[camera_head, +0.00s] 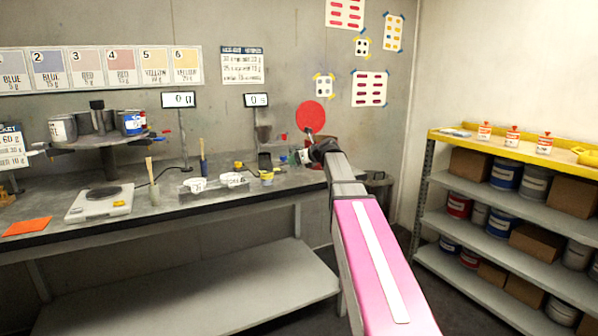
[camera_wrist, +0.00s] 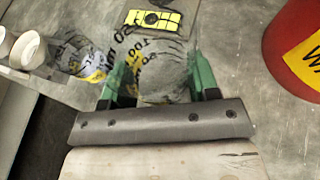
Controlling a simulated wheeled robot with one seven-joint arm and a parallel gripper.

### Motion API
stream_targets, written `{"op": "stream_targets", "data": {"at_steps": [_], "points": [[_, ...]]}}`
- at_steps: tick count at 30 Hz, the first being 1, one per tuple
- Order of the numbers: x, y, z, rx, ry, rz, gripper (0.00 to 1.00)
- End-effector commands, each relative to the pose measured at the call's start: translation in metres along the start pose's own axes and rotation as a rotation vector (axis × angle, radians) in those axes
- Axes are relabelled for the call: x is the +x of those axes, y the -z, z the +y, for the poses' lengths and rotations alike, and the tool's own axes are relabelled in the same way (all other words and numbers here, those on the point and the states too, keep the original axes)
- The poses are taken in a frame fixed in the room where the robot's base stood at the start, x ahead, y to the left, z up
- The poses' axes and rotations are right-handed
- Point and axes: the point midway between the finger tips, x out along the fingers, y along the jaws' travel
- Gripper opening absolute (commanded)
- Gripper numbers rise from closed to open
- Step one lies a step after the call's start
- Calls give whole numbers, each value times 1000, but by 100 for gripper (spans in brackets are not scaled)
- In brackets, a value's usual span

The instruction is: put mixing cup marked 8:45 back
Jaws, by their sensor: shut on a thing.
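A clear mixing cup with dark printed graduations (camera_wrist: 163,72) is between the green fingers of my gripper (camera_wrist: 158,80) in the wrist view. My gripper is shut on it. No 8:45 mark is readable on it. In the head view my gripper (camera_head: 309,154) is over the right end of the bench, with the pale cup (camera_head: 303,157) at its tip. A second clear printed cup with a yellow patch (camera_wrist: 85,58) stands to the left of the held cup in the wrist view.
White cups (camera_head: 232,180) and small yellow-marked pots (camera_head: 267,176) stand on the bench (camera_head: 120,216). A red container with a yellow label (camera_wrist: 297,45) is close on the right in the wrist view. A yellow-topped shelf (camera_head: 500,150) stands at the right.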

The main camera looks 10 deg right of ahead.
Motion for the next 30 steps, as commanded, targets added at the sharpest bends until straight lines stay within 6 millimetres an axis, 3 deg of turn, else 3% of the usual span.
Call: {"op": "stream_targets", "data": {"at_steps": [4, 10, 18, 29, 30], "points": [[5, 7, -15, 1, 0, 1, 30], [8, 16, -16, 0, -1, 0, 30], [20, 45, -17, 0, 0, 1, 30], [22, 48, -17, 0, 0, 0, 30], [21, 47, -17, 0, 0, 0, 68]]}}
